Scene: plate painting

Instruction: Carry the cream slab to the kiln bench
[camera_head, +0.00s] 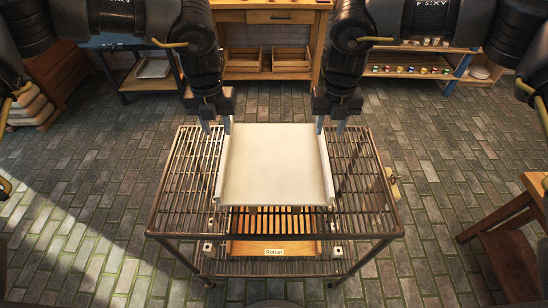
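A cream slab (275,165) lies flat on the top of a dark wire rack table (180,190) in front of me. Its left and right sides have raised, rail-like edges. My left gripper (217,127) points down at the slab's far left corner, its two fingers apart. My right gripper (330,128) points down at the far right corner, its fingers also apart. I cannot tell whether either touches the slab's edge. No bench is clearly marked as the kiln bench.
A wooden workbench (267,30) with a drawer stands behind, and a shelf of small colourful pots (405,69) at back right. A wooden stool or table (510,235) is at right. Brick floor (440,190) is open between.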

